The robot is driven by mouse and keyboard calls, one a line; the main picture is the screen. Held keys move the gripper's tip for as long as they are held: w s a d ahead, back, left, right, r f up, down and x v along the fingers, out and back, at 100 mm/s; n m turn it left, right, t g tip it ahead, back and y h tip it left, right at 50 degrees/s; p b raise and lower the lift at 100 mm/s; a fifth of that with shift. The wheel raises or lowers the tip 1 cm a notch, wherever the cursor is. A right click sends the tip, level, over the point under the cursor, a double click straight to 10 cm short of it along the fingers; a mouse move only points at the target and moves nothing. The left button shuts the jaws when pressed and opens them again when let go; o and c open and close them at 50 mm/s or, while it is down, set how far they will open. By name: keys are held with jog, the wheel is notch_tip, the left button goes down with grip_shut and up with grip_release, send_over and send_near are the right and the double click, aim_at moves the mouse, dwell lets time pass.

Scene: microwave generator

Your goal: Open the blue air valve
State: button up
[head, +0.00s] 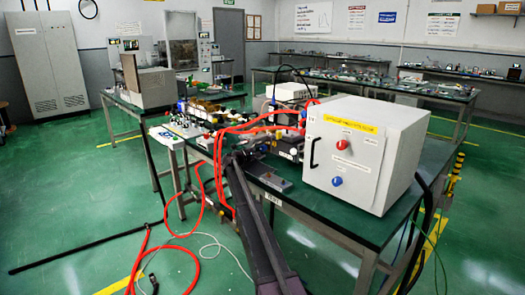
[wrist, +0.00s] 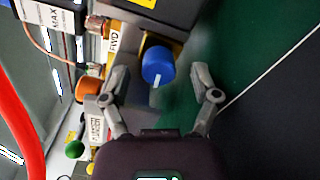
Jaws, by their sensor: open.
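A blue round knob (wrist: 158,64) with a white mark on its face shows in the wrist view, beside a "FWD" label; it appears to be the blue air valve. My gripper (wrist: 159,75) is open, with one finger on each side of the knob in the picture. Gaps show between the knob and both fingers, and I see no contact. Whether the fingertips reach as far as the knob, I cannot tell. In the head view my arm stretches to the table's front edge, and the valve is not clearly visible there.
The green-topped table (head: 310,214) carries a white box (head: 371,151) with its own red and blue knobs. Red hoses (head: 262,122) loop over the equipment, and one red hose (wrist: 22,120) runs at the wrist view's left. An orange knob (wrist: 88,90) and a green knob (wrist: 74,149) are nearby.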

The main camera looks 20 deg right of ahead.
jog(key=shift+x, duration=1)
grip_shut()
